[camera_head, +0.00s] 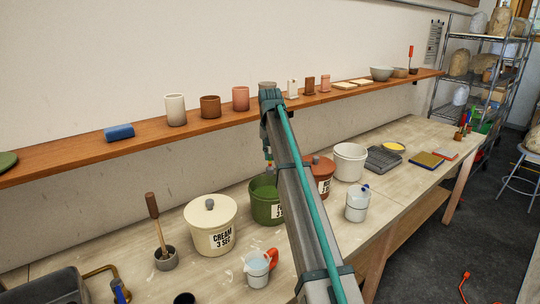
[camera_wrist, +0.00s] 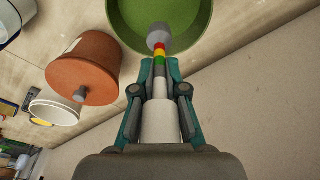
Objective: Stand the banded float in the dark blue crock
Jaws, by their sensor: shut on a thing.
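The banded float (camera_wrist: 159,53) has a grey bulb at its end and red, yellow, green and dark bands on its stem. My gripper (camera_wrist: 160,72) is shut on its stem in the wrist view. The bulb overlaps the inside of a green bucket (camera_wrist: 184,20) in that view. In the head view the float (camera_head: 268,162) shows small, beside my arm, at the back of the green bucket (camera_head: 262,192); my arm hides most of my gripper. I cannot pick out a dark blue crock for sure; a small dark vessel (camera_head: 185,298) is cut off at the bottom edge.
A lidded cream bucket (camera_head: 213,238) stands left of the green one. A lidded brown-red bucket (camera_head: 321,180), a white bucket (camera_head: 349,162) and jugs (camera_head: 357,204) (camera_head: 258,270) stand nearby. A wall shelf (camera_head: 70,160) runs above.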

